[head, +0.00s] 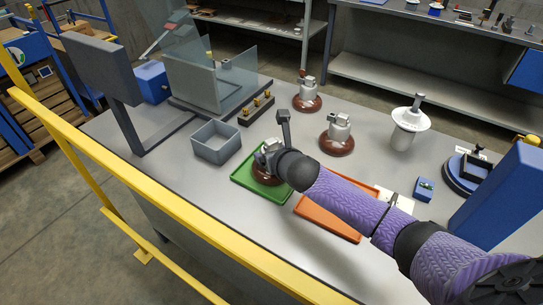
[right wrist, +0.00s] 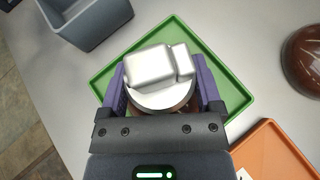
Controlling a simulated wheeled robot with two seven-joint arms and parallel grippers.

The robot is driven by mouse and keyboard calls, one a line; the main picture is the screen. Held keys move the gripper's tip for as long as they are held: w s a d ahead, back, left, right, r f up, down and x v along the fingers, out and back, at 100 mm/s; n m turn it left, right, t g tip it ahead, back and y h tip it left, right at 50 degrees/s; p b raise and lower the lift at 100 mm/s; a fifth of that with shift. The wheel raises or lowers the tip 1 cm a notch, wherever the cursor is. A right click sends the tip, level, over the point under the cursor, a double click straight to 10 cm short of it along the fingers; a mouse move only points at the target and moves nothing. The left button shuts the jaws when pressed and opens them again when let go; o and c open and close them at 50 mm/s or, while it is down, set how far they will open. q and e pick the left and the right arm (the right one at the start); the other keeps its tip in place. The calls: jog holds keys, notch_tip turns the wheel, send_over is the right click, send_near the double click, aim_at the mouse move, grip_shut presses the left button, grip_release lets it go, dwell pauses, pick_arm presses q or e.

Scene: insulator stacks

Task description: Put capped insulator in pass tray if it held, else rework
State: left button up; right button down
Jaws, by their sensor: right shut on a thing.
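My right gripper (head: 270,158) is shut on a capped insulator (head: 264,178), brown with a silver metal cap. The insulator is upright at the green tray (head: 243,180), over its middle; I cannot tell whether its base touches the tray floor. In the right wrist view the silver cap (right wrist: 152,67) sits between the purple fingers of the gripper (right wrist: 162,88), with the green tray (right wrist: 236,100) around and below. The orange tray (head: 318,222) lies to the right, partly hidden under my right arm. My left gripper is not in view.
A grey bin (head: 216,143) is left of the green tray. A clear-panelled fixture (head: 222,85) stands at the back left. A yellow rail (head: 180,180) runs along the front.

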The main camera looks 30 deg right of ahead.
jog(key=shift+c, duration=0.7)
grip_release()
jog(key=shift+o, duration=0.7)
jog(key=shift+r, duration=0.2)
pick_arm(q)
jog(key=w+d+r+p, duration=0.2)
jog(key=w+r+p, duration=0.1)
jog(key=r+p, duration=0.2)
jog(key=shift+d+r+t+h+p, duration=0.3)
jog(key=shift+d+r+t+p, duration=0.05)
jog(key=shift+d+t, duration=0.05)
pick_arm(e)
jog(key=v, duration=1.2)
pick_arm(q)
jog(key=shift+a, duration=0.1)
pick_arm(e)
jog(key=shift+f, duration=0.1)
